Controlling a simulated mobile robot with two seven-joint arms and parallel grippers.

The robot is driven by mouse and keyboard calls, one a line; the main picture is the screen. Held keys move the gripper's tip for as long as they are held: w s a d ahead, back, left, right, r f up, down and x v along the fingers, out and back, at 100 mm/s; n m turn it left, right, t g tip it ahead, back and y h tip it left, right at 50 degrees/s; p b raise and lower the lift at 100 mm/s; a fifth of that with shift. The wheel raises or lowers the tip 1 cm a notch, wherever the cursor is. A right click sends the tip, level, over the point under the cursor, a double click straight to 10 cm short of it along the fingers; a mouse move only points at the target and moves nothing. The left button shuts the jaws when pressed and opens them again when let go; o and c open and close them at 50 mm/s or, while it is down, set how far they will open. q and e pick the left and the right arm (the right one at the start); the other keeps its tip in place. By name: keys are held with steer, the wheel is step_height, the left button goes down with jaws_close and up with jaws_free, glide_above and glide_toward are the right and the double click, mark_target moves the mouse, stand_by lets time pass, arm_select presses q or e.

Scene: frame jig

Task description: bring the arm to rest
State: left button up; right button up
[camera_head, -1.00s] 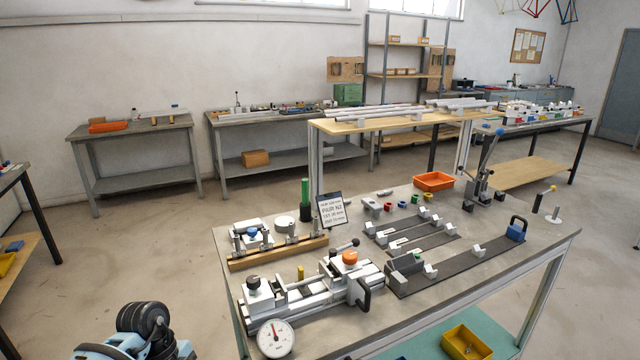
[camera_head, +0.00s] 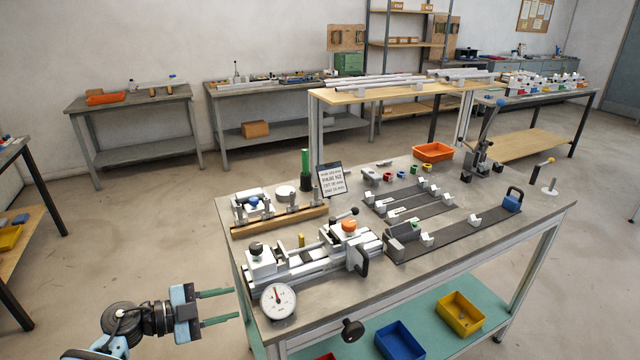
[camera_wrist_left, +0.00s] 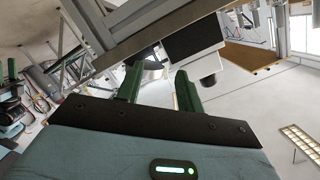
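My left gripper (camera_head: 218,306) is at the lower left of the head view, beside the left edge of the workbench (camera_head: 398,309). Its two green fingers are spread apart with nothing between them. In the left wrist view the open fingers (camera_wrist_left: 158,88) also show, with parts of the bench beyond them. The gripper looks clear of the bench, though the gap is small in the head view.
A blue bin (camera_head: 400,342) and a yellow bin (camera_head: 460,314) sit on the lower shelf. The floor left of the bench is clear.

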arm_select(q)
steer(key=w+a+r+n+t+y, duration=0.75)
steer(key=w+a+n+t, duration=0.2)
steer(key=t, duration=0.25)
steer(key=a+f+n+g+y, duration=0.4)
steer(key=a+f+n+y, duration=0.4)
steer(key=a, duration=0.1)
steer(key=s+d+f+g+h, duration=0.1)
steer(key=s+d+f+g, duration=0.1)
steer(key=s+d+f, duration=0.5)
steer(key=s+d+f+g+h, duration=0.1)
steer(key=s+d+f+h, duration=0.15)
steer(key=s+f, duration=0.85)
steer(key=s+d+f+g, duration=0.1)
steer(key=s+d, duration=0.2)
steer(key=s, duration=0.6)
steer(key=s+d+f+g, duration=0.1)
steer(key=s+d, duration=0.2)
steer(key=s, duration=0.6)
steer(key=s+d+g, duration=0.1)
steer(key=s+d, duration=0.2)
steer(key=s, duration=0.6)
steer(key=shift+s+d+f+n+g, duration=0.15)
steer(key=shift+s+f+n+g, duration=0.2)
steer(key=shift+f+n+g, duration=0.1)
arm_select(e)
steer(key=shift+s+d+f, duration=0.2)
steer(key=shift+s+f, duration=0.15)
